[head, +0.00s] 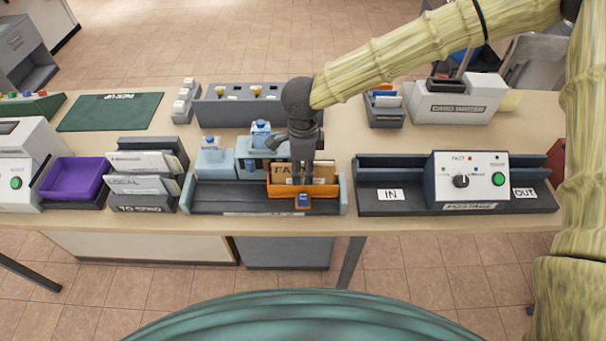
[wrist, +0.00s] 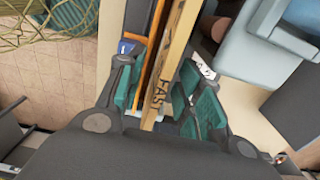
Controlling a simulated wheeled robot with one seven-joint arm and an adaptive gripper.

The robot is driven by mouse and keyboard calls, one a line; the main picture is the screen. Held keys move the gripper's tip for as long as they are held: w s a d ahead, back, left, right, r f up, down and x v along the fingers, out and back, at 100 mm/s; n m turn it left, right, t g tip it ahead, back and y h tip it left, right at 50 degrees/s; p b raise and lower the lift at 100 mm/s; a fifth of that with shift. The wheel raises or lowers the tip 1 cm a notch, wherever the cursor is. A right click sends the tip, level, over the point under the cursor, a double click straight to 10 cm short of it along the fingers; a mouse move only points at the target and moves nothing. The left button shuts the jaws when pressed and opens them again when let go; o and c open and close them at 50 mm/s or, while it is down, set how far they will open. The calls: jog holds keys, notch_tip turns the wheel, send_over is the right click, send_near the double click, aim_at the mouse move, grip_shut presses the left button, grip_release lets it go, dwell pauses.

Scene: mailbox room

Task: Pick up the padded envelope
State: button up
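The padded envelope is a tan packet marked "FAST" (head: 283,171); it stands upright in an orange holder (head: 328,190) in the head view. The envelope also shows edge-on in the wrist view (wrist: 178,48). My gripper (head: 303,178) points down over the holder and hides part of the envelope. In the wrist view my gripper (wrist: 160,95) is open, with its green-padded fingers on either side of the envelope. The orange wall lies between the left finger and the envelope. Firm contact with the envelope cannot be made out.
The holder sits in a grey tray (head: 235,197) with light blue containers (head: 215,162) behind and left. A postage machine (head: 470,178) stands right, a letter rack (head: 148,180) and purple bin (head: 75,179) left. Bare tabletop (head: 338,140) shows right of my gripper.

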jog(key=shift+f, duration=0.1)
grip_shut()
dwell(0.3)
